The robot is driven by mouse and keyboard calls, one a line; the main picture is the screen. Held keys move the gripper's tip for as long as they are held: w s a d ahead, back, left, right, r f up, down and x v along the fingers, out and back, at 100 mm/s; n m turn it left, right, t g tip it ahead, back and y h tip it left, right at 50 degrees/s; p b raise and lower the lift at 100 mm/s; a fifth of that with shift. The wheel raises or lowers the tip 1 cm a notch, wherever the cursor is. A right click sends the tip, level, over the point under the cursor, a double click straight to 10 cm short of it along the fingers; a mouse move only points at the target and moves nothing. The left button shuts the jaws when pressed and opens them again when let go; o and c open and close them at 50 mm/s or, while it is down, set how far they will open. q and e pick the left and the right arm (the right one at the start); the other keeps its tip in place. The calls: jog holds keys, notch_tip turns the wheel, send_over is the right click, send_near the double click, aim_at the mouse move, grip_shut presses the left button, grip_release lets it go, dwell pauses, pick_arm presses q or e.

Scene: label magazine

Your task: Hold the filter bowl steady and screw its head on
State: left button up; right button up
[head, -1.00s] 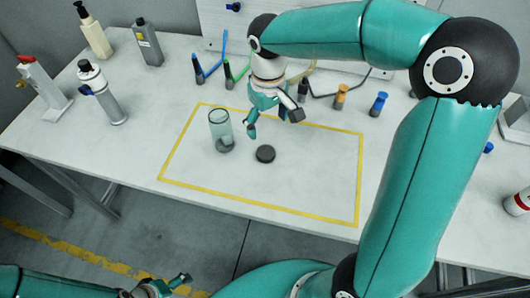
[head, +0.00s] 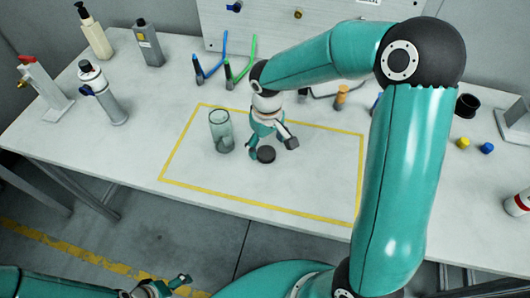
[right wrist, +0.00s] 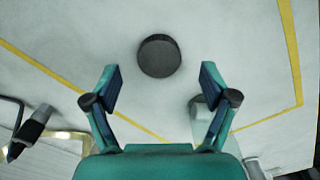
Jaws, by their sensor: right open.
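The filter bowl (head: 221,131), a clear greenish cup, stands upright inside the yellow outline. The dark round head (head: 266,155) lies flat on the table just right of it, apart from it. My right gripper (head: 271,147) is open over the head, with nothing between its fingers. In the right wrist view the head (right wrist: 159,56) sits just beyond and between the open fingertips (right wrist: 161,78). The bowl (right wrist: 198,108) is partly hidden there behind the right-hand finger. My left gripper (head: 178,284) is at the bottom edge, away from the table; its opening is unclear.
A yellow outline (head: 300,207) marks the table's middle, with free room around the bowl. Bottles (head: 148,43) and a grey canister (head: 104,95) stand at the left. Blue (head: 202,75) and green (head: 230,75) tools stand behind. Small yellow (head: 463,143) and blue caps lie at the right.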

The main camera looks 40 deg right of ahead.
aim_at(266, 153)
notch_tip(266, 153, down, 4)
jog(key=shift+w+r, duration=0.15)
jog(key=shift+r, duration=0.1)
jog(key=c, duration=0.9)
